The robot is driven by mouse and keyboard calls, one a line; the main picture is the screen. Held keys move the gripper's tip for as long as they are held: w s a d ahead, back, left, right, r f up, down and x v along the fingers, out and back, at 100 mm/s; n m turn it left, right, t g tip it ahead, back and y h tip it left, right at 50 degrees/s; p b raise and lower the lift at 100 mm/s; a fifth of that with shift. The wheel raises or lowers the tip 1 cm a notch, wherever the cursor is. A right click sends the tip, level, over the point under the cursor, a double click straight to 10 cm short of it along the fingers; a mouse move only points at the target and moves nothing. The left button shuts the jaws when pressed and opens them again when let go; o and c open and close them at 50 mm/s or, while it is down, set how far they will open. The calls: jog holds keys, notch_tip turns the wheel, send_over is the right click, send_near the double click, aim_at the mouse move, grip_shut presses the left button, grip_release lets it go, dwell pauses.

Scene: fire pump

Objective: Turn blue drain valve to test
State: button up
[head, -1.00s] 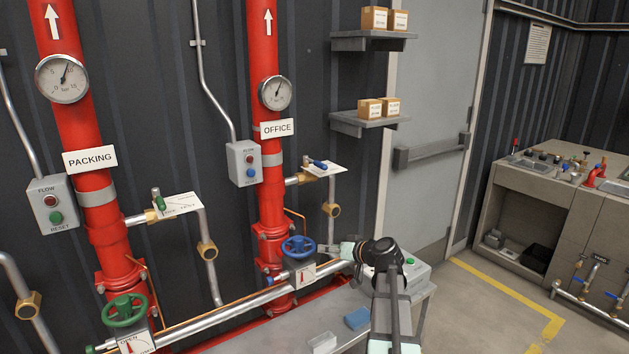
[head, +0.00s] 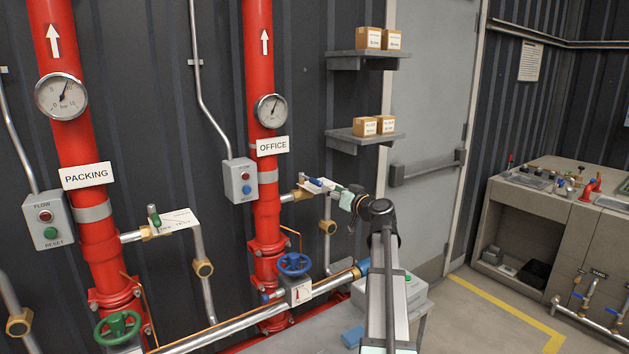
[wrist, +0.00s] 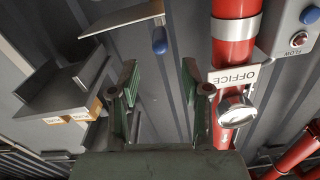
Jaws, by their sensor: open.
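The blue drain valve has a small blue lever (head: 316,183) on the short side branch of the red OFFICE riser (head: 262,215), beside a white plate (head: 325,186). In the wrist view the blue lever (wrist: 159,40) hangs just beyond the fingertips, near the middle, with the plate (wrist: 125,20) to its left. My gripper (head: 343,197) is just right of the lever in the head view. In the wrist view my gripper (wrist: 158,80) is open, with its green-padded fingers apart and nothing between them. The plate's lettering is too small to read.
A blue handwheel (head: 294,264) sits lower on the OFFICE riser. The PACKING riser (head: 98,240) has a green lever (head: 154,217). A flow box (head: 240,181) hangs left of the OFFICE riser. Shelves with small boxes (head: 367,38) are above my gripper.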

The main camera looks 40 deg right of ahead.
aim_at(315, 181)
jog(key=w, duration=0.3)
jog(key=w+p, duration=0.1)
jog(key=w, duration=0.3)
jog(key=w+p, duration=0.1)
jog(key=w, duration=0.2)
jog(key=shift+w+d, duration=0.3)
jog(key=shift+w, duration=0.1)
grip_shut()
